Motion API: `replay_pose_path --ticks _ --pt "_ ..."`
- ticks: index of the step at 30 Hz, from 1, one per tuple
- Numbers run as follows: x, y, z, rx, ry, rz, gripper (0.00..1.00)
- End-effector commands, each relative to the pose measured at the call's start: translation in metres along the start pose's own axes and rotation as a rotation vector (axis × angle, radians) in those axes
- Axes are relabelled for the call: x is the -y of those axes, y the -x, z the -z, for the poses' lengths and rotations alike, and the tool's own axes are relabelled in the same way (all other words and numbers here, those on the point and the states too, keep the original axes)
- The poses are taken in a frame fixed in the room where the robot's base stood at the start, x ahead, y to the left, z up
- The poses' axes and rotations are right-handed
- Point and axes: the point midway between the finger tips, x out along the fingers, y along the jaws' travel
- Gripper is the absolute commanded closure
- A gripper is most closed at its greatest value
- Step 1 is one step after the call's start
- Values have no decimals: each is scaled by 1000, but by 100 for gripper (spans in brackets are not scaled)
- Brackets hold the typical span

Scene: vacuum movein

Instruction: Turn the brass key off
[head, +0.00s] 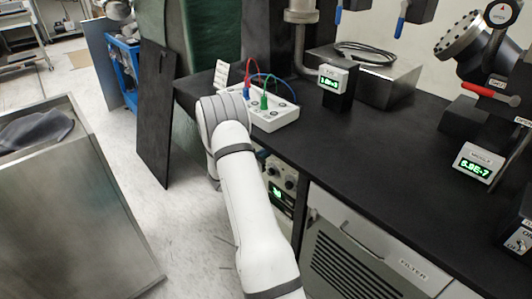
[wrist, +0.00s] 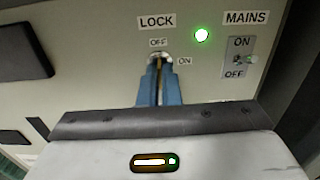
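In the wrist view the brass key (wrist: 159,64) sits in the lock on a pale panel, under the LOCK label. OFF is printed directly above it and ON to its right. The key's visible edge is upright, in line with OFF. My gripper (wrist: 160,72) has its two blue fingers close together on either side of the key, with the thin brass edge between them. The fingers hide much of the key. In the head view my arm covers the lock, and neither key nor gripper shows.
A lit green lamp (wrist: 201,35) and a MAINS toggle switch (wrist: 239,60) are right of the lock. In the head view, a rack with knobs and a green display (head: 278,190) stands under the black bench (head: 380,140). A white box with cables (head: 272,115) sits above.

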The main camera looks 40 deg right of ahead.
Motion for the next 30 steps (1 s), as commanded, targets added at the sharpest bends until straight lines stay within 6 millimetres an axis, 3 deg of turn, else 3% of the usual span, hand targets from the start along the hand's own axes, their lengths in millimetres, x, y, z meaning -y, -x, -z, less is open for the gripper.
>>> replay_pose_path --ticks 3,12,20,30 --pt "1 -2 -2 3 -2 4 100" --pt "0 -1 -1 1 -1 1 75" --pt "0 3 0 0 -1 -1 75" --pt "0 56 -1 0 0 -3 75"
